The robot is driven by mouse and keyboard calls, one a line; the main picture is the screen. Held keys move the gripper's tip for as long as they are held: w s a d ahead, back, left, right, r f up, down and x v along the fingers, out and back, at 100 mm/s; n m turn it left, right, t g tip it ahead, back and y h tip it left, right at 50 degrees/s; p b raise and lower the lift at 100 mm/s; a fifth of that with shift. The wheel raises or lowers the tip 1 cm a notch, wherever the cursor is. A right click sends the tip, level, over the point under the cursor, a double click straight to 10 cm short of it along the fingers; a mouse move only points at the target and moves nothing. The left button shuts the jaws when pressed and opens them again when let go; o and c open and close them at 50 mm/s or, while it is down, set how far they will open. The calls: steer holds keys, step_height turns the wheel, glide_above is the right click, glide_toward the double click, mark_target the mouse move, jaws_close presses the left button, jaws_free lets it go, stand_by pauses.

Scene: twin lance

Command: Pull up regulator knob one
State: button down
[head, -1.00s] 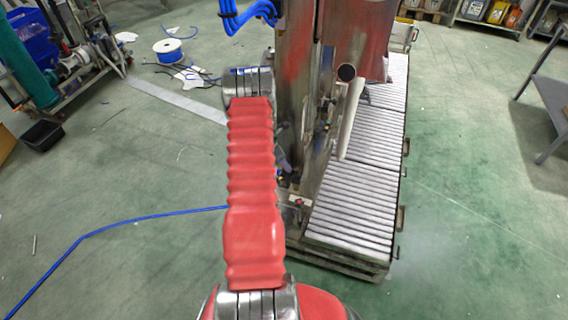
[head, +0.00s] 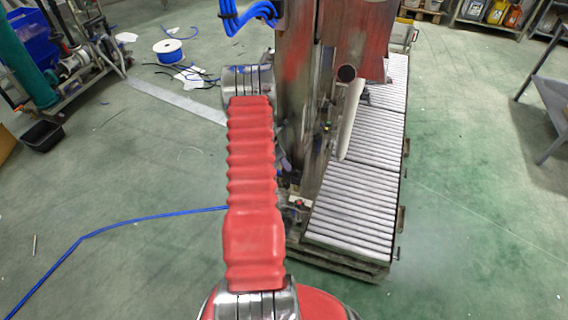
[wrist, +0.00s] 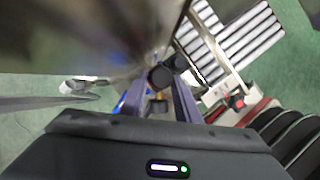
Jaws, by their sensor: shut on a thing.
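My gripper (wrist: 158,100) shows in the wrist view as two purple-grey fingers pointing away from the camera. It is shut on a small round black knob (wrist: 160,77), which shows at the fingertips. A second dark round knob (wrist: 179,62) sits just beyond it to the upper right. No label is readable, so I cannot tell the knobs apart by number. In the head view my red-sleeved arm reaches to the steel machine column (head: 300,110) and covers most of the gripper and the knobs.
A roller conveyor (head: 352,205) stands right of the column and also shows in the wrist view (wrist: 235,40). A red-and-black part (wrist: 237,101) is right of the fingers. Blue hoses (head: 245,14) hang above the arm. A blue hose (head: 140,222) lies on the floor; open floor is at right.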

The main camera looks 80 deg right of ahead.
steer(key=c, duration=1.3)
jaws_free()
steer(key=shift+r, duration=0.2)
steer(key=v, duration=1.3)
steer(key=shift+w+a+r, duration=0.15)
steer(key=shift+w+r, duration=0.05)
steer(key=shift+r, duration=0.05)
